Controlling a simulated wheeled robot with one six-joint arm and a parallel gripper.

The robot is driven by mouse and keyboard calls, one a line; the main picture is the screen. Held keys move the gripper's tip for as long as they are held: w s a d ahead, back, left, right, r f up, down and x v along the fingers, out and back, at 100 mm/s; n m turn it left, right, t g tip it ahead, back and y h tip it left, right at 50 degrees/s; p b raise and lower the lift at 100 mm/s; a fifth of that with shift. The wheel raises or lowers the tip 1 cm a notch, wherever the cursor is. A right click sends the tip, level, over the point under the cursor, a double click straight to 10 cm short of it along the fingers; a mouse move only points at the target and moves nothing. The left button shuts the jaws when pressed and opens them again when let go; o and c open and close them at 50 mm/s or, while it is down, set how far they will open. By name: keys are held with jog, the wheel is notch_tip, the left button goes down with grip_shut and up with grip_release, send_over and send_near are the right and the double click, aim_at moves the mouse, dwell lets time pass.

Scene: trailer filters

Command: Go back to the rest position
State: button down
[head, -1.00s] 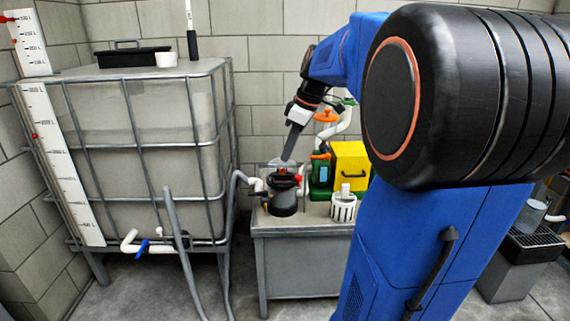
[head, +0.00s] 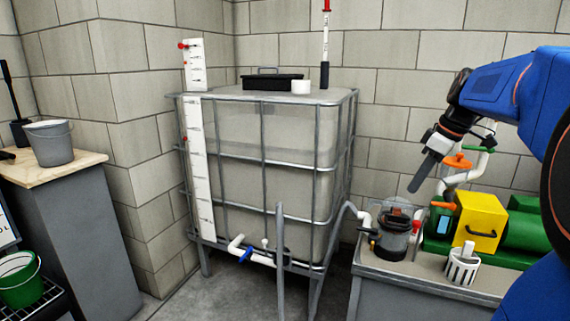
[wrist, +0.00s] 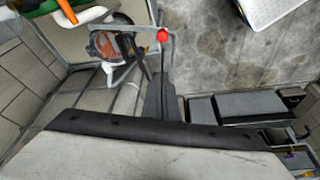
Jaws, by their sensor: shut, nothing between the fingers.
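My gripper (head: 421,173) shows in the head view at the end of my blue arm, pointing down and to the left. It is shut and empty, in the air above the pump bench. It stands above and a little right of a dark pump strainer (head: 396,236) and left of an orange valve handle (head: 457,160), apart from both. In the wrist view the strainer (wrist: 103,43) lies below, beside a lever with a red knob (wrist: 162,35).
A caged white tank (head: 265,150) stands left of the bench (head: 385,272). A yellow box (head: 479,221) and a white slotted basket (head: 461,268) stand on the bench. A wooden-topped counter (head: 60,176) with a grey bucket (head: 50,143) is far left.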

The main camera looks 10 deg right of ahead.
jog(key=s+a+f+m+t+h, duration=0.1)
jog(key=s+a+f+m, duration=0.6)
jog(key=s+a+f, duration=1)
jog(key=s+a+h, duration=0.1)
jog(key=s+a, duration=0.1)
jog(key=s, duration=0.1)
jog(key=shift+f+t, duration=0.2)
jog(key=shift+t, duration=0.2)
jog(key=c, duration=2.5)
grip_release()
